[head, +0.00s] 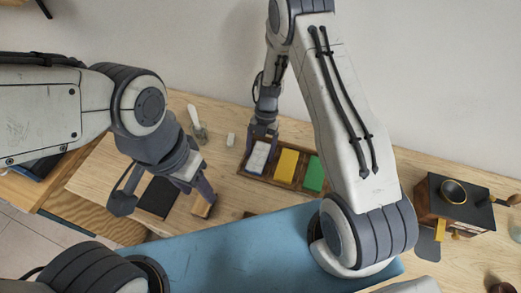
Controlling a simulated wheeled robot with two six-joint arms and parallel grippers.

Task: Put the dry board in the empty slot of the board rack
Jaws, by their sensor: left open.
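My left gripper (204,192) is open, pointing down at a small light-brown wooden piece (202,207) on the table. I cannot tell whether the fingers touch it. My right gripper (263,131) points down at the white end of a brown wooden tray (271,180). Its jaw opening is too small to judge. The tray holds a white pad (258,158), a yellow pad (286,165) and a green pad (314,174) side by side. A flat black piece (158,197) lies left of my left gripper. I cannot make out clearly which thing is the dry board or the board rack.
A brush-like tool (197,124) and a small white block (231,139) lie at the back. A dark wooden box with a brass bowl (454,192) stands at the right. A blue surface (250,255) fills the front. My arms hide much of the table.

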